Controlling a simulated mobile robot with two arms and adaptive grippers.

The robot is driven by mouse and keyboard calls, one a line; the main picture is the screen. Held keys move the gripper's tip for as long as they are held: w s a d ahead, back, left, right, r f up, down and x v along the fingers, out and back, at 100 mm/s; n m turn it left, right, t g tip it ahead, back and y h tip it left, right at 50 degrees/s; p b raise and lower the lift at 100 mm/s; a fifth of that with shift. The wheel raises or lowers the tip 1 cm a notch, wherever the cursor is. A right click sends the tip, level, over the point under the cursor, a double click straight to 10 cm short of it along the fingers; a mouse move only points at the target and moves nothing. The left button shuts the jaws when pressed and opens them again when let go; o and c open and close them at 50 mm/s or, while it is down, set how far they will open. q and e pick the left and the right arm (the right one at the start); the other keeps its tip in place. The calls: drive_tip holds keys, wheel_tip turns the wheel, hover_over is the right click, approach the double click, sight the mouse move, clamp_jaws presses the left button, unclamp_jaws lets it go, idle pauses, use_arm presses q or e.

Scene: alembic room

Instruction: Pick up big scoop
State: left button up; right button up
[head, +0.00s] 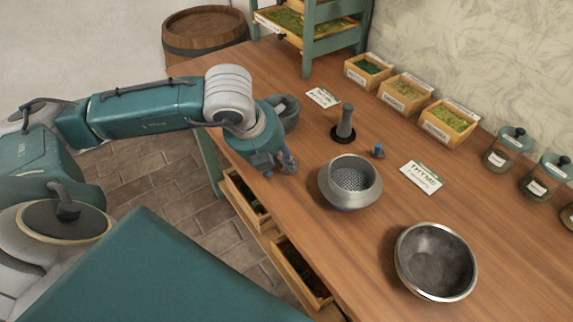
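I cannot make out a big scoop in the head view. My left gripper (281,167) hangs low over the front edge of the wooden table (395,205), just left of a metal pot with a perforated inside (350,181). Its fingers are small and partly covered by its own body, so I cannot tell whether they are open or shut, or whether they hold anything. My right gripper is out of view.
A grey mortar (287,112) stands partly hidden behind my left wrist. A pestle (344,124), a small blue-topped item (378,150), a metal bowl (436,261) and label cards stand nearby. Herb boxes (447,120) and jars (502,150) line the back. Drawers (300,272) hang open below.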

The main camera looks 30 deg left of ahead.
use_arm(q)
drive_tip(key=shift+w+f, duration=0.1)
drive_tip(key=shift+f, duration=0.05)
clamp_jaws()
wheel_tip(320, 180, up, 20)
idle(0.7)
